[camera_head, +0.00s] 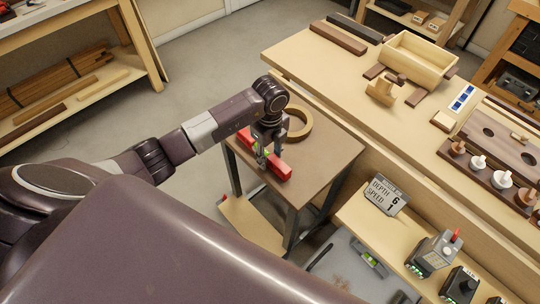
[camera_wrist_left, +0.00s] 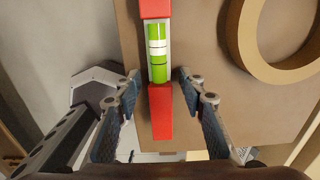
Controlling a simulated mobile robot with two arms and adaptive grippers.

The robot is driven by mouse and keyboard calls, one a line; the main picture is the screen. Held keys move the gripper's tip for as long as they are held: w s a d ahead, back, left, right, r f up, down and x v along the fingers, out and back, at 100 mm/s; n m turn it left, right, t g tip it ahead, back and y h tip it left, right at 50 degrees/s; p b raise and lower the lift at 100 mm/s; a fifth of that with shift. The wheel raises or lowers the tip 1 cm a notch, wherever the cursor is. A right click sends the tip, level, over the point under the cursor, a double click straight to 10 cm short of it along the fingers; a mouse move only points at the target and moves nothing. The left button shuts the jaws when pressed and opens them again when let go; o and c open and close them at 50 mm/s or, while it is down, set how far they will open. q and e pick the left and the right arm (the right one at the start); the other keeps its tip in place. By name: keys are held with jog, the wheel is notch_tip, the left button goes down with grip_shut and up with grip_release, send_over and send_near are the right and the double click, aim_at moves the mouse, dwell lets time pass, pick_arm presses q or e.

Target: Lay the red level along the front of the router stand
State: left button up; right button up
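The red level (camera_head: 280,169) appears to lie on the brown top of a small dark-legged stand (camera_head: 318,152), close to its left edge. I take this for the router stand. In the left wrist view the level (camera_wrist_left: 160,112) runs upright through the picture, with a green vial in its middle. My left gripper (camera_head: 262,157) is over the level's middle. Its fingers (camera_wrist_left: 160,88) are open, one on each side of the level, with a small gap showing on both sides. The level's far end is cut off in the wrist view. My right gripper is not in view.
A wooden ring (camera_head: 304,133) lies on the stand behind the level, right of it in the wrist view. A long bench (camera_head: 365,92) with a wooden box (camera_head: 418,62) stands to the right. A depth and speed sign (camera_head: 385,195) stands on a lower shelf.

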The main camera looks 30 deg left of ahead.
pick_arm(q)
notch_tip(320, 180, up, 12)
jog(key=b, duration=0.2)
dwell(0.4)
jog(key=shift+a+r, duration=0.1)
